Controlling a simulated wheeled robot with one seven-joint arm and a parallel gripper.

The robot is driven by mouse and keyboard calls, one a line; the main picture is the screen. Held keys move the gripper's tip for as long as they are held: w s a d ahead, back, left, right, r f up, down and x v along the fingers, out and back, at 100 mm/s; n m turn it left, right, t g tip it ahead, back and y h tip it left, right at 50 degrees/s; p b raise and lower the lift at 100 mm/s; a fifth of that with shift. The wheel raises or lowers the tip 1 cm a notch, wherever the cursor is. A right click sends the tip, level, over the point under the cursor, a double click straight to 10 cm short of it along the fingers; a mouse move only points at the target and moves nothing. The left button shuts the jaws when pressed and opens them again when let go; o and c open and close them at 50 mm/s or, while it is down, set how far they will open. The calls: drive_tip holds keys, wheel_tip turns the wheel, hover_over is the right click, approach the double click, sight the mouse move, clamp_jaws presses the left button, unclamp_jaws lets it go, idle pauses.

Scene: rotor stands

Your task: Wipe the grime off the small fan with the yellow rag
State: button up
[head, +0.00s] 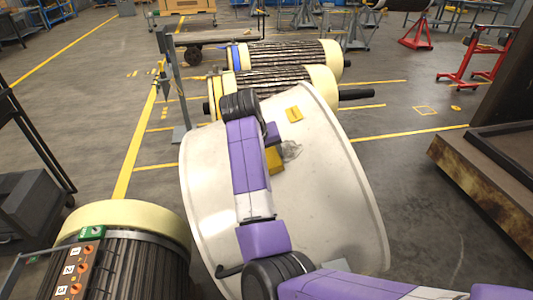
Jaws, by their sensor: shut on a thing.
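My gripper (272,147) is over the middle of the white round table, largely hidden behind my own purple and white arm. It is shut on the yellow rag (273,161), which shows just right of the arm. A small greyish, partly see-through thing (292,150), which looks like the small fan, is right beside the rag. I cannot tell whether the rag touches it, and grime on it is too small to make out.
A second flat yellow piece (294,114) lies farther back on the white round table (335,205).

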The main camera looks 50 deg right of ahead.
sight(302, 145)
drive_tip(key=shift+s+d+r+p, duration=0.4)
drive_tip(key=shift+d+p, duration=0.15)
drive_tip(key=shift+p, duration=0.1)
drive_tip(key=shift+s+d+r+p, duration=0.35)
drive_tip(key=shift+d+p, duration=0.15)
drive_tip(key=shift+p, duration=0.1)
drive_tip(key=shift+s+d+r+p, duration=0.2)
drive_tip(key=shift+s+d+p, duration=0.35)
drive_tip(key=shift+d+p, duration=0.3)
drive_tip(key=shift+s+d+r+p, duration=0.2)
drive_tip(key=shift+s+d+p, duration=0.3)
drive_tip(key=shift+d+p, duration=0.3)
drive_tip(key=shift+s+d+r+p, duration=0.3)
drive_tip(key=shift+s+d+p, duration=0.2)
drive_tip(key=shift+d+p, duration=0.2)
drive_tip(key=shift+s+d+r+p, duration=0.25)
drive_tip(key=shift+s+d+p, duration=0.2)
drive_tip(key=shift+d+p, duration=0.2)
drive_tip(key=shift+s+p, duration=0.1)
drive_tip(key=shift+p, duration=0.3)
